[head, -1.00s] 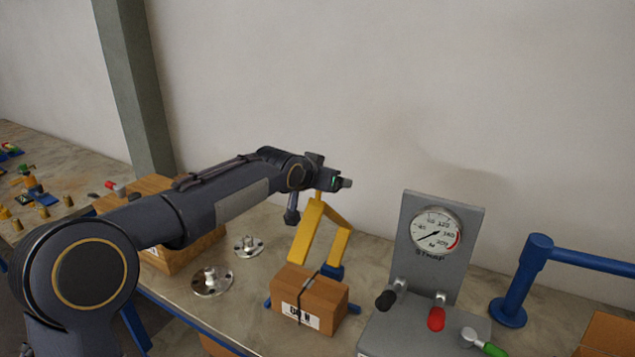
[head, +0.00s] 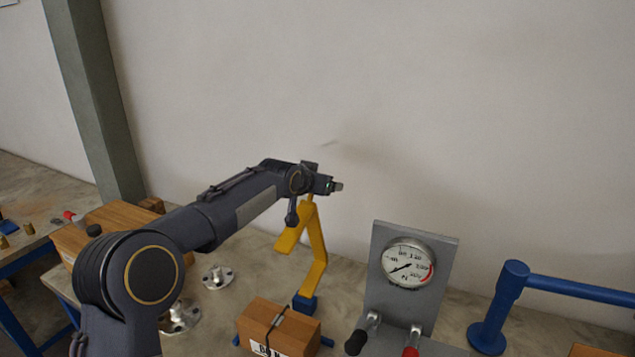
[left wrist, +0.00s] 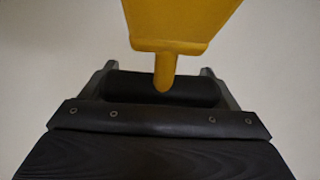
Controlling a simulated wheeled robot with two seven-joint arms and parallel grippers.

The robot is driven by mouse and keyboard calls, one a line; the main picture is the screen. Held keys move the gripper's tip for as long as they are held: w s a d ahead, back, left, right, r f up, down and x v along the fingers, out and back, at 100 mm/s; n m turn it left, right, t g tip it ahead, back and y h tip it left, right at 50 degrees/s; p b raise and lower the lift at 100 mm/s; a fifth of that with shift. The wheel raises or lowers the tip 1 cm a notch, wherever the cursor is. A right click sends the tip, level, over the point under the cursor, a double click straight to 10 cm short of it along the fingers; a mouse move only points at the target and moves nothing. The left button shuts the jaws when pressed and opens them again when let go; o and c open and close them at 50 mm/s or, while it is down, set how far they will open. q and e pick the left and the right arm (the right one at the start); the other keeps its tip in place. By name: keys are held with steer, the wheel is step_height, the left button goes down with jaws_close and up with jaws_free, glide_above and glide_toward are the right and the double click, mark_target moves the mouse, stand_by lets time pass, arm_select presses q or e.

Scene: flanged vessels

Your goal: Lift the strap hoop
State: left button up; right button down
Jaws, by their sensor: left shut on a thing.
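My left gripper (head: 338,186) is above the workbench. Its fingertips are small and partly hidden in the head view. A yellow bent piece (head: 316,238) joins it by a thin yellow pin, which shows at the dark jaws in the left wrist view (left wrist: 164,75). One yellow leg angles down left and ends above the bench. The other bends down to a blue foot (head: 305,302) behind the box. A brown box (head: 300,325) with a dark strap (head: 273,325) lies in front. No separate hoop is clear. My right gripper is out of view.
A grey gauge panel (head: 376,280) with levers stands right of the box. A blue post and rail (head: 500,300) are farther right. Metal flanges (head: 217,277) lie left of the box. A wooden block (head: 70,240) is behind my left arm. The wall is behind.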

mark_target(306, 204)
arm_select(q)
step_height(306, 204, down, 2)
steer(key=shift+a+f, duration=0.1)
steer(key=shift+f, duration=0.1)
steer(key=o, duration=1.1)
steer(key=shift+o, duration=1)
steer(key=shift+w, duration=0.25)
steer(key=b+v, duration=0.2)
steer(key=v, duration=0.5)
steer(key=shift+w+r, duration=0.1)
steer(key=shift+s+a+r+b, duration=0.1)
steer(key=shift+s+r+b, duration=0.25)
steer(key=shift+s, duration=0.15)
